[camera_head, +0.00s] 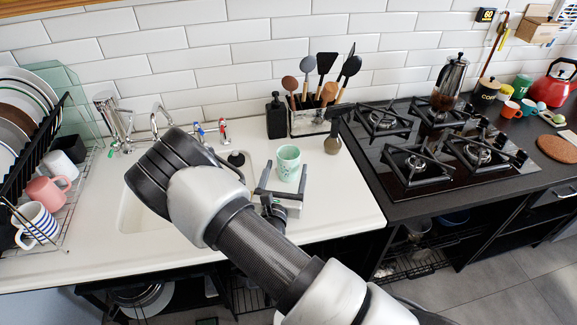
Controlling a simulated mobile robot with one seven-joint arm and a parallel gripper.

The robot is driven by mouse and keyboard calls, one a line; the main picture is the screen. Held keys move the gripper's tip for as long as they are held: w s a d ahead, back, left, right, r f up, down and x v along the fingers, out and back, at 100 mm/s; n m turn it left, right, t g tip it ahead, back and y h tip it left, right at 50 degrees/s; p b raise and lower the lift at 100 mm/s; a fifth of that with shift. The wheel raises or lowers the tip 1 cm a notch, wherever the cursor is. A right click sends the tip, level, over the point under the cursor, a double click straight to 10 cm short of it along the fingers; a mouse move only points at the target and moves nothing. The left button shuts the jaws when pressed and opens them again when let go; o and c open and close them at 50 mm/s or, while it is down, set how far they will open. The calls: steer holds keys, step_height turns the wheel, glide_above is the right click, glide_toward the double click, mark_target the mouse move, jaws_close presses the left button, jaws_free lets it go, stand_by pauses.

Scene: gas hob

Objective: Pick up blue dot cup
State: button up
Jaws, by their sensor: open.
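A pale green-blue cup (288,160) with a small pattern stands upright on the white counter, right of the sink. It is the cup that best fits the blue dot cup, though its pattern is too small to make out clearly. My gripper (286,172) is open, low over the counter, with its fingers pointing toward the back wall. One finger shows on each side of the cup in the picture. I cannot tell how far the cup sits between them or whether they touch it. My arm hides part of the sink.
A dish rack (62,215) with plates and mugs stands at left. The black gas hob (435,150) is at right. The counter's front right is clear.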

mark_target(287, 168)
steer(key=shift+w+d, duration=0.2)
steer(key=shift+w, duration=0.8)
steer(key=shift+w+d, duration=0.2)
steer(key=shift+w, duration=0.75)
steer(key=c, duration=1.3)
